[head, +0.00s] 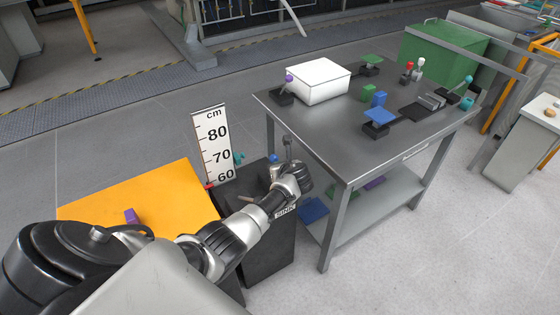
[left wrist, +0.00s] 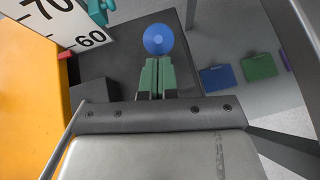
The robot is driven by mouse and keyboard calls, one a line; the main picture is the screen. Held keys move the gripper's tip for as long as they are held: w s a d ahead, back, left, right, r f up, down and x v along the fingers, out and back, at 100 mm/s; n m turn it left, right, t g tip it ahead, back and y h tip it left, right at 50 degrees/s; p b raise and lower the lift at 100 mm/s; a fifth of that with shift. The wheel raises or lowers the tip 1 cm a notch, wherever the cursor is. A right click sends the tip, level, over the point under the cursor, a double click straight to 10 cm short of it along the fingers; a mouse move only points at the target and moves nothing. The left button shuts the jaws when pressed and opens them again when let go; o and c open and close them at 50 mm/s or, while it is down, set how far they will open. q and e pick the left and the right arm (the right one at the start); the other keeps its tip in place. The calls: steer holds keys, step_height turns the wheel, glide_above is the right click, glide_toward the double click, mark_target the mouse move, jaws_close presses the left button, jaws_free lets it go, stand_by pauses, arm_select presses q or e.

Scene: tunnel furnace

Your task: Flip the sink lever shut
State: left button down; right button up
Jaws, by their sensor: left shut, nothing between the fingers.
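A dark box (head: 268,265) carries a small label reading SINK, partly hidden by my left arm. A round blue knob (left wrist: 158,39) sits over the dark box top in the left wrist view, and also shows small in the head view (head: 273,158). I cannot tell for sure that it is the sink lever's knob; any stem is hidden. My left gripper (left wrist: 157,62) is shut and empty, its green fingers pointing at the knob with the tips right at its near edge. Whether they touch is unclear. My right gripper is not in view.
A cm scale board (head: 212,145) stands behind the box, with a teal knob (head: 239,158) beside it. A grey metal table (head: 330,125) stands close on the right, bearing a white box (head: 319,82).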

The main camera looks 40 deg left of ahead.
mark_target(271, 157)
arm_select(q)
steer(key=shift+w+a+r+h+p, duration=0.1)
steer(key=shift+a+r+h+p, duration=0.25)
steer(key=shift+p, duration=0.25)
steer(key=shift+w+a+r, duration=0.1)
steer(key=shift+a, duration=0.15)
steer(key=shift+w+a+r+g+h+p, duration=0.35)
steer(key=shift+a+r+g+p, duration=0.25)
steer(key=shift+p, duration=0.55)
steer(key=shift+w+a+f+h+p, duration=0.1)
steer(key=shift+a+f+h+p, duration=0.1)
steer(key=shift+a+h+p, duration=0.15)
steer(key=shift+w+a+f+g+h, duration=0.15)
steer(key=shift+a+g+h, duration=0.15)
steer(key=shift+a+h, duration=0.25)
steer(key=shift+w+a+f, duration=0.1)
steer(key=shift+w+a, duration=0.05)
steer(key=shift+a, duration=0.1)
steer(key=shift+w+a+b, duration=0.1)
steer(key=shift+a+b, duration=0.1)
steer(key=shift+b, duration=0.2)
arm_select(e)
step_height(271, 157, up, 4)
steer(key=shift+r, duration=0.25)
arm_select(q)
steer(key=shift+a, duration=0.1)
